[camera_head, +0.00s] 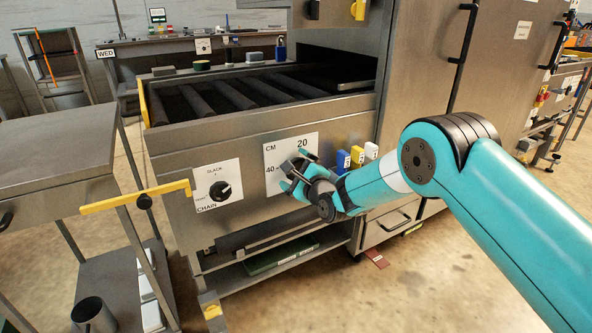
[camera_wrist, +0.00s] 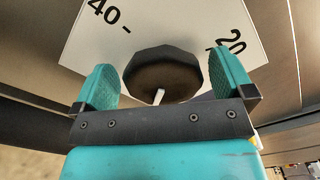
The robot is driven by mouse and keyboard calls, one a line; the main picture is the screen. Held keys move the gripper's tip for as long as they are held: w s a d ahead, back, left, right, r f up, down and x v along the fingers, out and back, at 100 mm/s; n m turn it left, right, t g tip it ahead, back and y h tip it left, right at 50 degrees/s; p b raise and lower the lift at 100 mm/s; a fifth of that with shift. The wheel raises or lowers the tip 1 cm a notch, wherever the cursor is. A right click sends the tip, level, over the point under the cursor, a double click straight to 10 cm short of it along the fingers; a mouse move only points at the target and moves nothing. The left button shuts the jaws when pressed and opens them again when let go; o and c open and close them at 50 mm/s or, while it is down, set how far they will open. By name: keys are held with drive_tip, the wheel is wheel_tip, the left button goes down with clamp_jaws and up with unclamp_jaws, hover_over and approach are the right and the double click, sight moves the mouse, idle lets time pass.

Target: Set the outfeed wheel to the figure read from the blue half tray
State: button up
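My gripper (camera_head: 298,174) is at the plate and mostly hides the wheel in the head view. In the wrist view my gripper (camera_wrist: 165,85) is open, with one teal finger on each side of the wheel. I cannot tell whether the fingers touch it. I cannot make out a blue half tray in either view.
A second dial marked "SLACK" and "CHAIN" (camera_head: 220,188) is left of the plate. A yellow bar (camera_head: 135,198) juts out left of it. Blue, yellow and white tags (camera_head: 357,156) are right of my gripper. A roller bed (camera_head: 255,90) lies above. A steel table (camera_head: 60,155) stands at left.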

drive_tip(key=shift+s+d+r, duration=0.1)
drive_tip(key=shift+s+d, duration=0.05)
drive_tip(key=b+v, duration=0.5)
drive_tip(key=v, duration=1.2)
drive_tip(key=shift+b, duration=0.3)
